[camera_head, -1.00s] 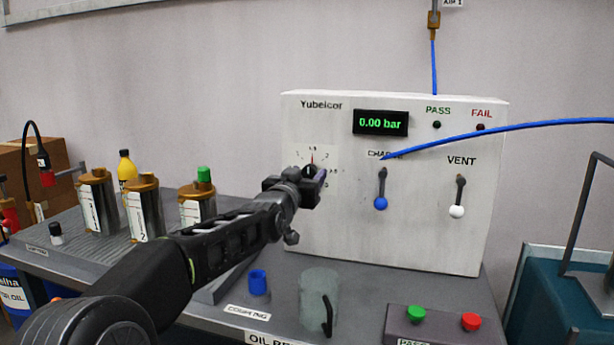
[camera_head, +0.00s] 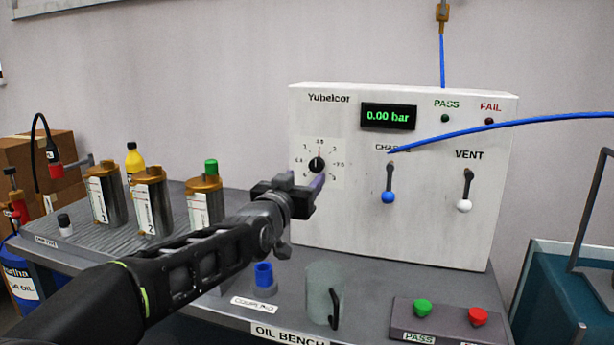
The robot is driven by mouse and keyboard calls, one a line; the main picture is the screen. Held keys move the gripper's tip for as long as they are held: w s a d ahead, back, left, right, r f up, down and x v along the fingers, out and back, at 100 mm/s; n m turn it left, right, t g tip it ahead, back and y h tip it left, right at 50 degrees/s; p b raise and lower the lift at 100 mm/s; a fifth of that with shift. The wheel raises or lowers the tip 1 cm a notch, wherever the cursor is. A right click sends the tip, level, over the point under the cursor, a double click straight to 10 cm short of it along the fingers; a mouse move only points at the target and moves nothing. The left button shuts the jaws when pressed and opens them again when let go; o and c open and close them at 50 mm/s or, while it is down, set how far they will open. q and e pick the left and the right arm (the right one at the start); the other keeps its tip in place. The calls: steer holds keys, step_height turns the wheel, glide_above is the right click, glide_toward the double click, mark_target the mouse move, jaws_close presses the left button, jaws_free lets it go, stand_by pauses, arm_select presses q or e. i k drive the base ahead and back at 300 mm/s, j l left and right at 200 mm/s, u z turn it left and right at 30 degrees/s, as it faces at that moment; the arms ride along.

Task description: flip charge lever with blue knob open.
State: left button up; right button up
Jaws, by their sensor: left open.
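The charge lever (camera_head: 389,178) is on the front of the white test box (camera_head: 430,235), under the CHARGE label. It hangs straight down, with its blue knob (camera_head: 388,197) at the lower end. The blue hose (camera_head: 500,130) crosses in front of part of the label. My left gripper (camera_head: 308,188) is open, in front of the box just below the pressure dial (camera_head: 317,164) and left of the charge lever, apart from the lever. The finger tips are partly hidden by the wrist. My right gripper is not in view.
The vent lever (camera_head: 467,186) with a white knob hangs down to the right. The display (camera_head: 388,116) reads 0.00 bar. A clear mug (camera_head: 322,290), a blue coupling (camera_head: 263,274) and a button box (camera_head: 447,322) stand in front. Several metal canisters (camera_head: 150,205) stand left.

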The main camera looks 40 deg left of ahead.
mark_target(388, 197)
steer(key=k+l, duration=0.25)
steer(key=k, duration=0.25)
steer(key=k+l, duration=0.2)
steer(key=k, duration=0.25)
